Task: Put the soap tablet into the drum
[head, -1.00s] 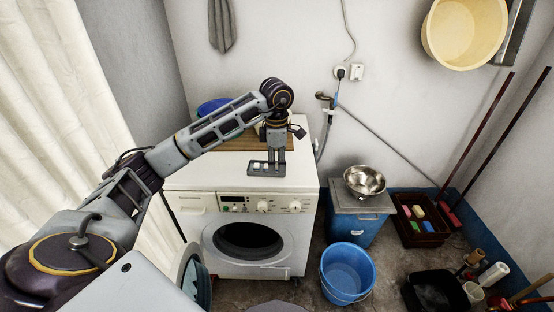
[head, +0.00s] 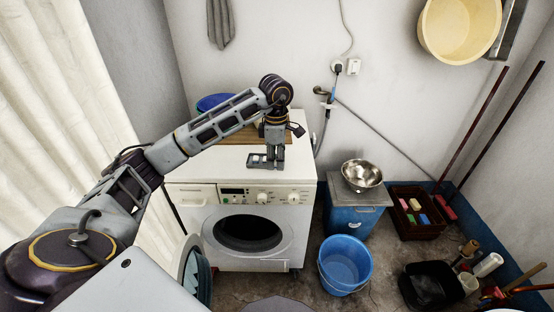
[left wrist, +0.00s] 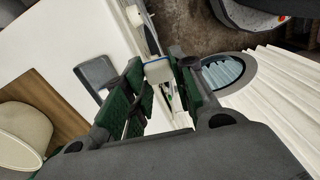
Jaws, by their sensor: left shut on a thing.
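My left gripper (head: 268,161) is low over the top of the white washing machine (head: 180,195), near its front edge. It is shut on the soap tablet, a small white block with blue on it, seen between the fingertips in the left wrist view (left wrist: 158,70). A small grey dish (left wrist: 97,75) lies on the machine top beside the fingers. The drum (head: 248,232) is a dark round opening in the machine's front, below the gripper. The round door (head: 195,270) stands open at the left. My right gripper is not in view.
A wooden board (head: 240,136) and a blue basin (head: 212,103) are at the back of the machine top. A blue bucket (head: 345,265) stands on the floor to the right. A steel bowl (head: 362,174) rests on a lidded blue bin (head: 352,217).

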